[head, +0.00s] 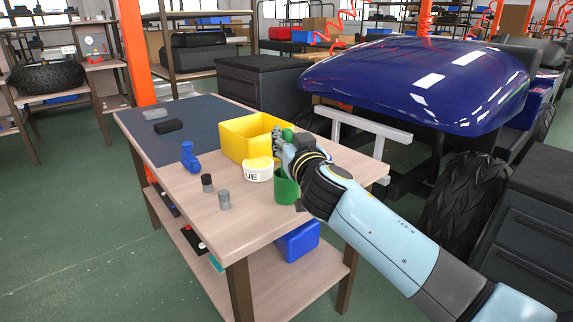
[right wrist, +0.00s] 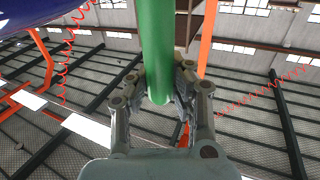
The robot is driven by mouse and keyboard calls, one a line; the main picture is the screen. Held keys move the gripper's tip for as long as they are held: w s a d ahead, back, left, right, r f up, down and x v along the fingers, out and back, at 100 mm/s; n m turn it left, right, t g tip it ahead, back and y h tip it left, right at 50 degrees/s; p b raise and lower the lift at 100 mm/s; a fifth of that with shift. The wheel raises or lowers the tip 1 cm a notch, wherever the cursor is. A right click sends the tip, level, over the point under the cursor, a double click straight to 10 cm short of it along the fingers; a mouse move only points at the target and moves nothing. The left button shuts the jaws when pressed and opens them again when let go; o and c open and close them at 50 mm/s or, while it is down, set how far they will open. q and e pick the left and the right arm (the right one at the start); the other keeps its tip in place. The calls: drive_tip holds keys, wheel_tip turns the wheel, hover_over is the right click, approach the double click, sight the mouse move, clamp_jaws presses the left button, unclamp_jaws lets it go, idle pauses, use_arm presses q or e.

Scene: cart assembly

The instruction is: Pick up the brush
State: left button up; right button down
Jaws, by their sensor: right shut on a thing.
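My right gripper (head: 282,141) is above the workbench, over the green cup (head: 286,187) and beside the yellow bin. In the right wrist view its two fingers (right wrist: 161,82) are shut on a smooth green rod with a rounded end, which looks like the handle of the brush (right wrist: 157,35). A bit of this green handle (head: 288,134) shows at the fingers in the head view. The brush head is not visible in either view. I cannot tell whether the brush is clear of the cup. My left gripper is not in view.
The workbench (head: 245,243) also holds a yellow bin (head: 236,139), a white-and-yellow roll (head: 258,173), a blue tool (head: 189,156) and two small grey-black cylinders (head: 224,201). A dark mat (head: 185,110) covers its far left. A vehicle with a blue hood (head: 420,85) stands behind.

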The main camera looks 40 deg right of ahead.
wheel_tip(320, 180, up, 10)
drive_tip(key=p, duration=0.4)
drive_tip(key=shift+r+p, duration=0.25)
drive_tip(key=shift+p, duration=0.15)
wheel_tip(320, 180, up, 2)
drive_tip(key=shift+r+p, duration=0.15)
drive_tip(key=shift+p, duration=0.75)
